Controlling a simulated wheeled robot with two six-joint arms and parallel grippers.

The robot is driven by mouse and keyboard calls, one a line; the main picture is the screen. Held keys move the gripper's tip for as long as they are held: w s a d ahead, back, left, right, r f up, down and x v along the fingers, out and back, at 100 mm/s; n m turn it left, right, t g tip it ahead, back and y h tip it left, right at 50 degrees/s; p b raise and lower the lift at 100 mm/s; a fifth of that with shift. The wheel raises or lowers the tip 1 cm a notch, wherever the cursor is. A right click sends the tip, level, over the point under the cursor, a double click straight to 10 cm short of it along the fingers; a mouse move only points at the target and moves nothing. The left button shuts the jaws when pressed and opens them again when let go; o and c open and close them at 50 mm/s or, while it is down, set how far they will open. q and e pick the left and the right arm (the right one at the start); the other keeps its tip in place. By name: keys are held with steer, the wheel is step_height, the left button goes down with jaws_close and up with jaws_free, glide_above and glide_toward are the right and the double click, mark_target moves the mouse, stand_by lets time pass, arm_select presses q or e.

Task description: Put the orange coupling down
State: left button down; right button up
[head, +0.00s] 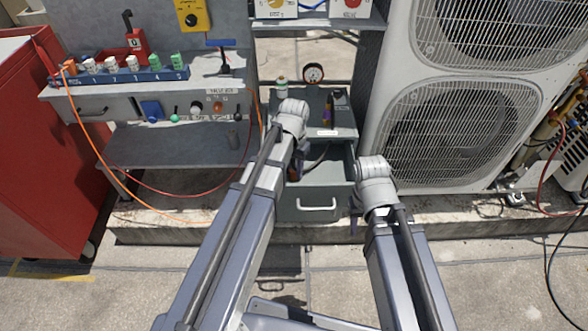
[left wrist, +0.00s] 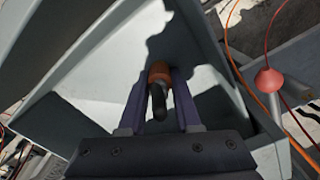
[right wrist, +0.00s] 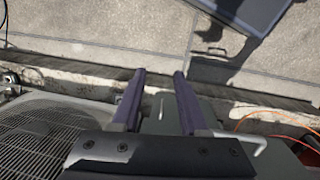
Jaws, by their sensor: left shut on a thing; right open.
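The orange coupling (left wrist: 160,70) is between the fingers of my left gripper (left wrist: 159,80) in the left wrist view, with a dark stub pointing toward the camera. My left gripper is shut on it, over the inside of the open grey drawer (left wrist: 95,85). Whether the coupling touches the drawer floor I cannot tell. In the head view my left arm reaches over the drawer (head: 318,214) and hides much of this. My right gripper (right wrist: 159,75) is open and empty, low by the drawer's front right in the head view.
A large condenser (head: 452,125) stands close on the right. A grey bench with a blue rack (head: 125,78) of numbered fittings is on the left, beside a red cabinet (head: 45,150). Orange and red hoses hang left of the drawer. The drawer's handle (head: 317,207) sticks out in front.

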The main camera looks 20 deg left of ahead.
mark_target(294, 164)
arm_select(q)
steer(key=c, duration=0.6)
jaws_free()
steer(key=shift+r, duration=0.1)
step_height(294, 164, up, 13)
steer(key=p, duration=1.3)
steer(key=s+d+m+y, duration=0.1)
steer(key=s+d, duration=0.9)
steer(key=s, duration=0.4)
steer(key=shift+s+d, duration=0.2)
steer(key=shift+s, duration=0.05)
step_height(294, 164, up, 13)
steer(key=p, duration=1.3)
